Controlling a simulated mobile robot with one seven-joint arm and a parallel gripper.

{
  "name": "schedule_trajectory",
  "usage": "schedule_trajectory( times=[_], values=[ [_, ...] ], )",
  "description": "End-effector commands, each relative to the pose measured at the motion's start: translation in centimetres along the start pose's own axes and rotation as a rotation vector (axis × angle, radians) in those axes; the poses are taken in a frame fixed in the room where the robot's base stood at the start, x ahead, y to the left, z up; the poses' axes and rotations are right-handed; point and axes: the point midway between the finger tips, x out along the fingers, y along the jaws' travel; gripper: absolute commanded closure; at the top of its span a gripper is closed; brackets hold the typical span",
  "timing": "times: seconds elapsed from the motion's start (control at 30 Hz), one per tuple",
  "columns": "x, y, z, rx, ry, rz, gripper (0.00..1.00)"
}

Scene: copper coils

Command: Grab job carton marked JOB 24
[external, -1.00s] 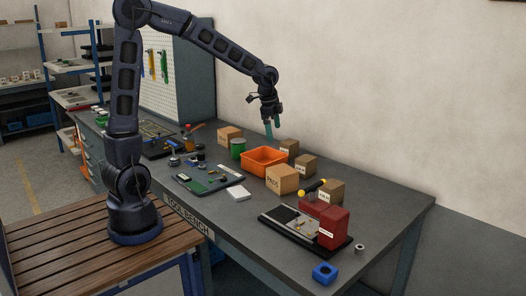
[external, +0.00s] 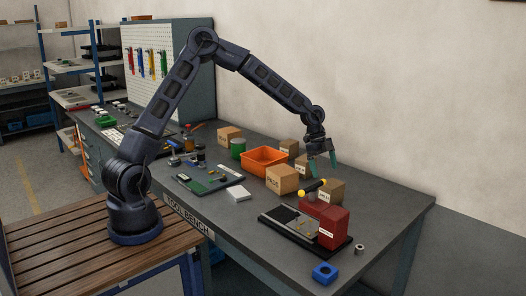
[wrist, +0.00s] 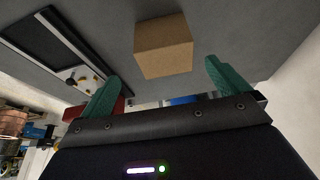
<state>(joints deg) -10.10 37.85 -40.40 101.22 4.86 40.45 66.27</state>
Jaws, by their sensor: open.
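Several small cardboard cartons stand on the bench in the external view: the right one (external: 334,188) beside the red block, one at the back (external: 302,162), one further back (external: 288,146), and a larger front one that seems to read PADS (external: 281,180). The small labels are too blurred to read, so I cannot tell which is JOB 24. My gripper (external: 323,167) is open and empty, with green fingers pointing down above the right-hand cartons. In the wrist view one plain carton (wrist: 163,48) lies ahead, between and beyond the open fingers; no label shows on it.
A red block (external: 333,225) on a dark plate and a yellow-ended dark tool (external: 314,187) are close to the right carton. The wall is behind.

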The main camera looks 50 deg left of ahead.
Motion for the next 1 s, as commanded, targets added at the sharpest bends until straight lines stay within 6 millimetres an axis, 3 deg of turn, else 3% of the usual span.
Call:
schedule_trajectory(
  times=[0.27,0.5,0.83,1.0],
  values=[
    [1.7,-0.4,-0.3,0.017,0.017,0.006,0.0],
    [5.0,-0.4,-0.4,0.017,0.015,0.007,0.0],
    [7.4,-0.5,-0.5,0.016,0.015,0.006,0.0],
    [9.7,-0.7,-0.8,0.016,0.015,0.007,0.0]
  ],
)
